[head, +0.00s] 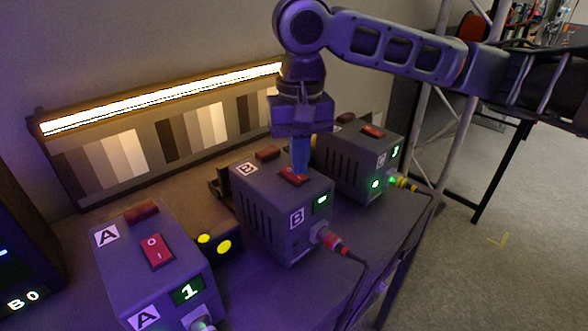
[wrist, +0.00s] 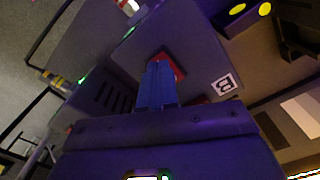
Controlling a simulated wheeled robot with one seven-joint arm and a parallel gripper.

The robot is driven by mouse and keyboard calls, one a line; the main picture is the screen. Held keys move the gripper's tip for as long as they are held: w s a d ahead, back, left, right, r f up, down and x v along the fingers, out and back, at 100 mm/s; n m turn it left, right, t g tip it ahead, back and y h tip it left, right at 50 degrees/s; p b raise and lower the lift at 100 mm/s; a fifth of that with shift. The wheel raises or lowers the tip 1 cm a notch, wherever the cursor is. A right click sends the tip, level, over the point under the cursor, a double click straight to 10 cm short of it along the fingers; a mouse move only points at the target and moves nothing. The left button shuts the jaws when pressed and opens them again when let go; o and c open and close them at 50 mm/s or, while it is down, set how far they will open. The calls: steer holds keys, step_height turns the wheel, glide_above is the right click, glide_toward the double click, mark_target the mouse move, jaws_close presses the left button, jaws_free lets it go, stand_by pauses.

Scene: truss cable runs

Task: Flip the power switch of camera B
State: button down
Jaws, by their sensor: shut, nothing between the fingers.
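Camera B (head: 279,224) is the middle grey box, with a B label on its front and another on its top. Its red power switch (head: 292,177) is on the top. My gripper (head: 300,172) points straight down at the switch, its blue fingers shut with nothing between them. In the wrist view the fingertips (wrist: 158,66) overlap the red switch (wrist: 178,68) and hide part of it. I cannot tell whether they touch it or which way the switch is set. A small green display is lit on camera B's front.
Camera A (head: 150,262) stands at the left, with its own red switch. A third similar box (head: 357,160) stands at the right. Cables plug into the box fronts. A lit bar with a grey-scale chart (head: 110,150) is behind. Open floor lies right.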

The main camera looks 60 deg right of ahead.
step_height(320, 180, up, 6)
steer(key=p, duration=0.5)
stand_by(0.6)
